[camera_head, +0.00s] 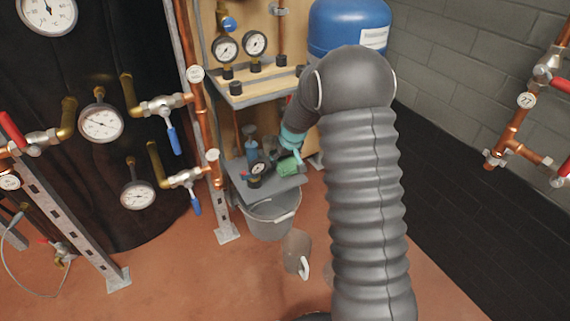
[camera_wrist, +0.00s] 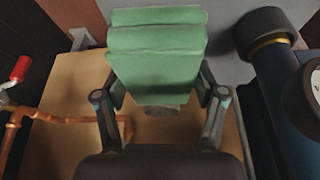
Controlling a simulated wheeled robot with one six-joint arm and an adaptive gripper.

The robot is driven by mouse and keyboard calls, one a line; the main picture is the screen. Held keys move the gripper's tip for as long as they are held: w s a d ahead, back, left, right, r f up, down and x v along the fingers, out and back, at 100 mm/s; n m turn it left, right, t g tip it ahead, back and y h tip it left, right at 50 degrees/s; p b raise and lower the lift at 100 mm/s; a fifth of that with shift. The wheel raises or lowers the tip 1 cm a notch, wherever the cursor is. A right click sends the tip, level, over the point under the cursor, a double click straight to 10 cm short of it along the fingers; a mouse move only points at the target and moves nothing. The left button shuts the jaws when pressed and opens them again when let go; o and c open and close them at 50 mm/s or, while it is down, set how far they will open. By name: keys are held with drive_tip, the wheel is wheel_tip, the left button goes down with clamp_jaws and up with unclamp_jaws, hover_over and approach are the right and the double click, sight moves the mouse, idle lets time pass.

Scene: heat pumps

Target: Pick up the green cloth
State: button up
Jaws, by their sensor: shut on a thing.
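The green cloth (camera_head: 287,167) is a small folded bundle over the grey tray (camera_head: 262,187) in the head view. In the wrist view the green cloth (camera_wrist: 156,55) fills the upper middle, folded in layers. My gripper (camera_wrist: 160,100) is shut on it, with one finger on each side. In the head view my gripper (camera_head: 291,147) is small and partly hidden by my arm. I cannot tell whether the cloth touches the tray beneath it.
A gauge (camera_head: 257,170) and a blue bottle-like part (camera_head: 251,150) stand close left of the cloth. A grey bucket (camera_head: 268,218) is below the tray, and a brown jug (camera_head: 297,254) stands on the floor. A blue tank (camera_head: 338,28) and copper pipes (camera_head: 203,125) stand nearby.

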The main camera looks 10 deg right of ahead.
drive_tip(key=s+d+r, duration=0.7)
drive_tip(key=s+d, duration=0.1)
drive_tip(key=shift+s+r, duration=0.3)
drive_tip(key=shift+r, duration=0.1)
